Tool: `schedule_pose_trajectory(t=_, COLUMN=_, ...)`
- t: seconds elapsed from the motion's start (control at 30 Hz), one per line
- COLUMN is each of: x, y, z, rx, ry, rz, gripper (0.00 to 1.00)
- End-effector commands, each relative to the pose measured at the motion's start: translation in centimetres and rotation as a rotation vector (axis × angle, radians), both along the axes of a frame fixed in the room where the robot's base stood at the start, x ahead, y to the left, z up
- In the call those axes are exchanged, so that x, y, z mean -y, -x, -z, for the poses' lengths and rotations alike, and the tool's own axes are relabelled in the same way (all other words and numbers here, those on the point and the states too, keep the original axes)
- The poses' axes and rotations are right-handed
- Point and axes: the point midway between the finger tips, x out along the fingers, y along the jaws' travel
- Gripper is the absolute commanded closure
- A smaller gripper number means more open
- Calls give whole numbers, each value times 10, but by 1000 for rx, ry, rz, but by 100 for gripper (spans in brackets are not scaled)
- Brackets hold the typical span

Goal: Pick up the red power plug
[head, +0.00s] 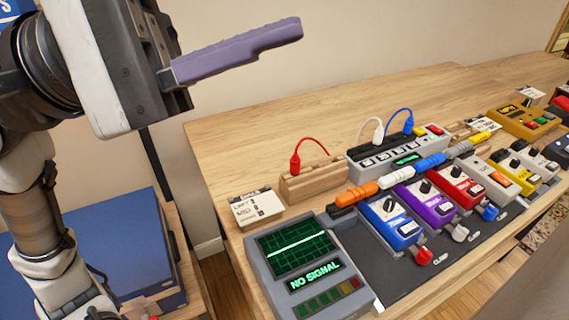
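The red power plug (295,164) stands upright in a slot at the left end of a wooden block (322,185) on the table. A red cable loops from its top to the block's right side. My gripper (290,33) is at the upper left, above and apart from the plug. Its purple finger points right and is seen side-on. I cannot make out a second finger or a gap, and nothing shows held.
A power strip (372,163) with white and blue plugs stands right of the block. A handwritten card (256,208) and a "NO SIGNAL" monitor (305,265) lie in front. Several pedals fill a dark board (395,276). The table's back left (235,140) is clear.

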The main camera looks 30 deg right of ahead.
Motion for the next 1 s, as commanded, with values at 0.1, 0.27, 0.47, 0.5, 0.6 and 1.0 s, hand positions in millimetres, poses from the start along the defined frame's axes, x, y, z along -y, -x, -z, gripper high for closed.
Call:
schedule_pose_trajectory(t=0.1, x=73, y=-15, z=39, rx=321, ry=-184, rz=-108, gripper=55)
schedule_pose_trajectory(t=0.27, x=141, y=-51, z=108, rx=792, ry=-447, rz=-170, gripper=55)
schedule_pose_trajectory(t=0.47, x=168, y=-112, z=187, rx=1328, ry=-784, rz=-88, gripper=55)
schedule_pose_trajectory(t=0.5, x=168, y=-123, z=197, rx=1408, ry=-842, rz=-59, gripper=55)
schedule_pose_trajectory(t=0.6, x=162, y=-147, z=215, rx=1563, ry=-964, rz=16, gripper=55)
schedule_pose_trajectory(t=1.0, x=162, y=-179, z=262, rx=1701, ry=-1084, rz=114, gripper=55)
